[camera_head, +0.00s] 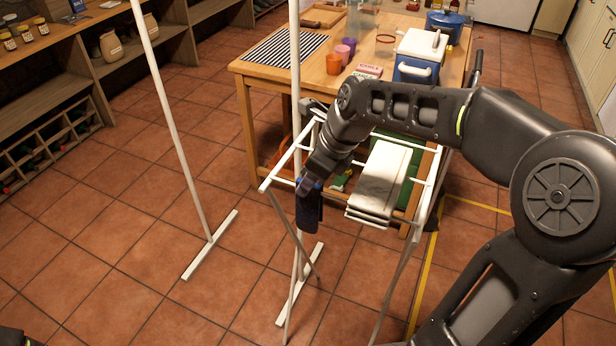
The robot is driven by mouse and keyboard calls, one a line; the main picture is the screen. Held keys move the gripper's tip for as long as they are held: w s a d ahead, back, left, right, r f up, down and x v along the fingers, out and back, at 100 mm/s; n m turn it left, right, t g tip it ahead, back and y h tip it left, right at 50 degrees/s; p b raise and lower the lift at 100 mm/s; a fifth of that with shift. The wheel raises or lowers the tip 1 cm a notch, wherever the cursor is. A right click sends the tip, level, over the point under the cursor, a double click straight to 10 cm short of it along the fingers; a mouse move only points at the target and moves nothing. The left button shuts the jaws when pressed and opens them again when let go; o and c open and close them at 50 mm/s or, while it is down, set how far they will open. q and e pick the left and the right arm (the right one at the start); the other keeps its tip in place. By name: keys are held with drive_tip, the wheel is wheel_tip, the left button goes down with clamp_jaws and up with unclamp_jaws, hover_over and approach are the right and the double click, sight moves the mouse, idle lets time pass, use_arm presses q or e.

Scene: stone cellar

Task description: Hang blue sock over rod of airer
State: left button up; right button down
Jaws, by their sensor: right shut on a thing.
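The blue sock (309,215) hangs down, dark blue, below my right gripper (307,186). My right gripper is shut on the top of the sock. My right arm reaches in from the right, across the airer. The white airer (275,168) stands on the floor in the middle of the view, its thin legs crossed. The gripper and sock are at the airer's near left part. I cannot tell whether the sock touches a rod, as the gripper and arm hide part of the rods there.
A white cloth (384,178) hangs over rods on the airer's right part. A wooden table (262,76) with cups and a blue-and-white cool box (416,60) stands behind. White upright poles with floor feet (210,245) stand left of the airer.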

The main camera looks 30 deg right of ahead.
drive_tip(key=shift+f, duration=0.65)
drive_tip(key=c, duration=1.3)
unclamp_jaws()
drive_tip(key=shift+r, duration=0.1)
drive_tip(key=v, duration=0.7)
drive_tip(key=shift+s+r+b, duration=0.15)
drive_tip(key=shift+r+b, duration=0.15)
